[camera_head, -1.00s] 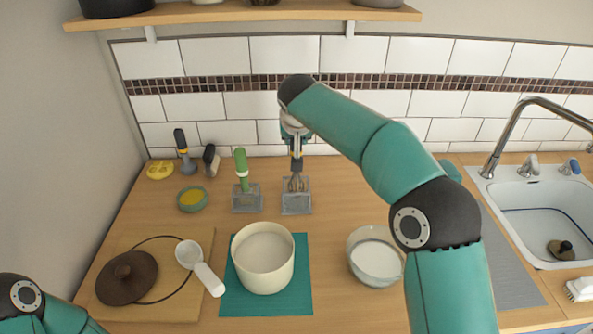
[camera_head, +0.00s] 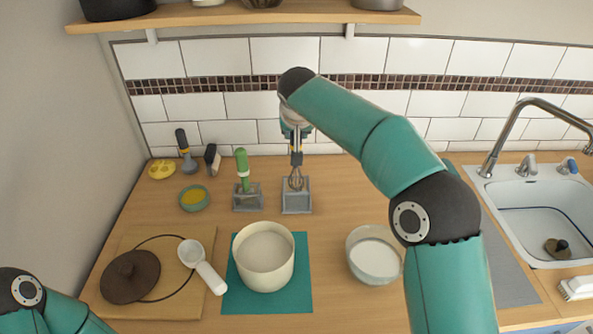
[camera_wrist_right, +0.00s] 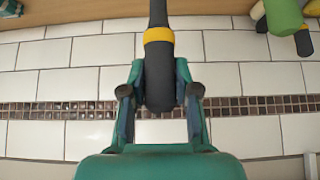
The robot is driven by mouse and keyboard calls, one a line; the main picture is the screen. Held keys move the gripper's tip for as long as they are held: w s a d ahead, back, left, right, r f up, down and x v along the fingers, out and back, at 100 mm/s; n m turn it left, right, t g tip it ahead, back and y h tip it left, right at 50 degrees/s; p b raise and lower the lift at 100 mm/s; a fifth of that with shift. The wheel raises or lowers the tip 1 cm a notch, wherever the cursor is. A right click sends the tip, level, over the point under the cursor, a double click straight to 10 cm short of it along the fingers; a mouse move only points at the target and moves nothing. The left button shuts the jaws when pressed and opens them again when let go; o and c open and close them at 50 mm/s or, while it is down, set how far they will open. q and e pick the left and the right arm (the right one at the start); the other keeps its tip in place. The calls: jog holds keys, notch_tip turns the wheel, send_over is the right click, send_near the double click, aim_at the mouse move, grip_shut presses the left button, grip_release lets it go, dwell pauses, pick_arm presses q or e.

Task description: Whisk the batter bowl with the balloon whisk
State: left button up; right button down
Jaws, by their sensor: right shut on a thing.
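My right gripper (camera_head: 295,132) is shut on the dark, yellow-banded handle of the balloon whisk (camera_head: 296,180). In the right wrist view the handle (camera_wrist_right: 159,75) sits between the fingers of the gripper (camera_wrist_right: 160,100). The whisk hangs upright, its wire head at the mouth of a grey square holder (camera_head: 297,209); I cannot tell whether its tip is still inside. A glass bowl (camera_head: 374,262) with pale contents stands at right of centre, closer to me. A cream pot (camera_head: 264,278), also with pale contents, stands on a teal mat (camera_head: 298,302). My left gripper is out of view.
A second holder (camera_head: 247,206) with a green-handled tool (camera_head: 242,170) stands left of the whisk's holder. A yellow-filled bowl (camera_head: 194,199), a white ladle (camera_head: 203,267) and a brown lid (camera_head: 130,277) are at left. A sink (camera_head: 540,225) is at right. Wood between holders and glass bowl is clear.

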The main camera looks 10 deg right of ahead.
jog(key=shift+r, duration=0.25)
jog(key=shift+r+p, duration=0.8)
jog(key=shift+p, duration=0.1)
jog(key=shift+r, duration=0.15)
dwell(0.4)
jog(key=shift+r+p, duration=1.4)
jog(key=shift+r, duration=0.35)
jog(key=shift+r, duration=1.6)
